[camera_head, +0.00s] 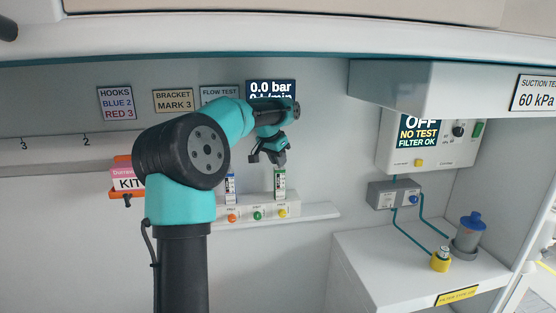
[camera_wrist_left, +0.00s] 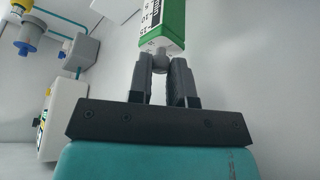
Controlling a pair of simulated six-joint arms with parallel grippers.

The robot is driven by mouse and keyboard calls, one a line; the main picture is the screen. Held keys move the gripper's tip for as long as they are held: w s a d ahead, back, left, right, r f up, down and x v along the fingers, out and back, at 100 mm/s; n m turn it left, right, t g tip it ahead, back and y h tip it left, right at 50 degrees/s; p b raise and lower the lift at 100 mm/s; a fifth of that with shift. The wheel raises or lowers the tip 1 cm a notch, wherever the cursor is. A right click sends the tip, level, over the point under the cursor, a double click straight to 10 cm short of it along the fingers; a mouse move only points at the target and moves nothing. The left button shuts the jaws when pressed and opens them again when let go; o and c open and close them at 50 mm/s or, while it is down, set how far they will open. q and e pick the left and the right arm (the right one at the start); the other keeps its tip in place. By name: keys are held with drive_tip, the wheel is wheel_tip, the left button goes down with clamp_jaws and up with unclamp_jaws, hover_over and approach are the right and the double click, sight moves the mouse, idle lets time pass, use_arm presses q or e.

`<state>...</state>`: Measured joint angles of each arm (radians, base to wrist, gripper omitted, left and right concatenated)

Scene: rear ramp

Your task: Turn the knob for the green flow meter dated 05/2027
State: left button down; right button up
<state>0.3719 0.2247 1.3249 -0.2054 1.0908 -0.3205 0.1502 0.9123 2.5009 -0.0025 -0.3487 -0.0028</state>
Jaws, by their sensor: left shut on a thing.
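A green and white flow meter (camera_head: 279,184) stands upright at the right end of a white ledge on the back wall. A blue and white flow meter (camera_head: 230,188) stands to its left, partly behind my arm. My left gripper (camera_head: 270,160) is just above the green meter. In the left wrist view, my left gripper (camera_wrist_left: 160,72) is shut on a small grey knob (camera_wrist_left: 160,62) at the end of the green flow meter (camera_wrist_left: 163,25). The fingers hide part of the knob. The meter's date is too small to read. My right gripper is not in view.
Orange, green and yellow buttons (camera_head: 257,215) sit on the ledge's block below the meters. A dark display (camera_head: 270,88) reads 0.0 bar. On the right are a suction control box (camera_head: 430,140), a blue-topped canister (camera_head: 468,235) and tubing. An orange kit holder (camera_head: 125,190) is at left.

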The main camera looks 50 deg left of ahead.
use_arm(q)
drive_tip(key=shift+n, duration=0.3)
drive_tip(key=shift+n+y, duration=0.3)
drive_tip(key=shift+n, duration=0.3)
drive_tip(key=c, duration=1)
unclamp_jaws()
drive_tip(key=shift+c, duration=0.2)
drive_tip(key=v, duration=0.7)
drive_tip(key=shift+r, duration=0.3)
drive_tip(key=shift+d, duration=0.1)
